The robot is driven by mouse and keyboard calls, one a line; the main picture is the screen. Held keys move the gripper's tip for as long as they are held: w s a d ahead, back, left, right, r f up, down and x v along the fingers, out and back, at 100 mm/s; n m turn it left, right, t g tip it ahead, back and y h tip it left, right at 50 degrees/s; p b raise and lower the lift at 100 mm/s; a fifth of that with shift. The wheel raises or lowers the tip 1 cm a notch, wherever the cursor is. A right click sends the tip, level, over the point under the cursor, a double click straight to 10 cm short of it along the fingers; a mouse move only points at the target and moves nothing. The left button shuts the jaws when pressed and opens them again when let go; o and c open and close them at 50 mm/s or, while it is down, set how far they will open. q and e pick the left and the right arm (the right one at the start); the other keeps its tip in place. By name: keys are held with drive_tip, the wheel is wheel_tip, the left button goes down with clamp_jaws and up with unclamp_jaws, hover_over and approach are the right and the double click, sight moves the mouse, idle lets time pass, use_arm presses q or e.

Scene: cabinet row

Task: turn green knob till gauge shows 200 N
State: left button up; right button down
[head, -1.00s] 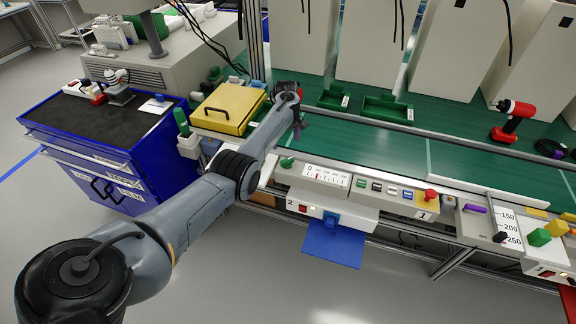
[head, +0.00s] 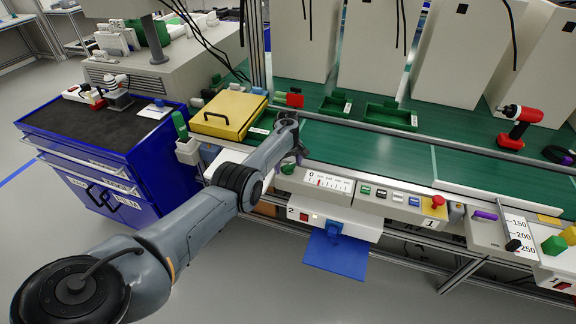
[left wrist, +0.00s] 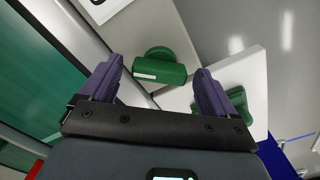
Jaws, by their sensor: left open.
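The green knob (head: 288,169) sits at the left end of a pale control panel on the bench's front edge. In the left wrist view the green knob (left wrist: 160,66) has a bar-shaped grip with a white mark and lies ahead, between my two fingertips. My left gripper (head: 299,158) is open above the knob; its purple fingers (left wrist: 158,75) are on either side of it with gaps. Contact is not visible. A white gauge (head: 328,182) marked 0 with a red pointer is right of the knob; its other numbers are unreadable. My right gripper is not in view.
Several small buttons and a red knob (head: 438,201) are further right on the panel. A scale (head: 520,235) marked 150, 200 and 250 stands at the far right. A blue flap (head: 335,256) hangs below, and a yellow box (head: 229,112) stands behind left.

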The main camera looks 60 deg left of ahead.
use_arm(q)
drive_tip(key=shift+c, duration=0.4)
drive_tip(key=c, duration=1)
drive_tip(key=shift+m, duration=0.3)
drive_tip(key=m+p, duration=0.1)
drive_tip(key=m, duration=0.2)
drive_tip(key=shift+r+p, duration=0.1)
drive_tip(key=shift+p, duration=0.2)
drive_tip(key=shift+m, duration=2.4)
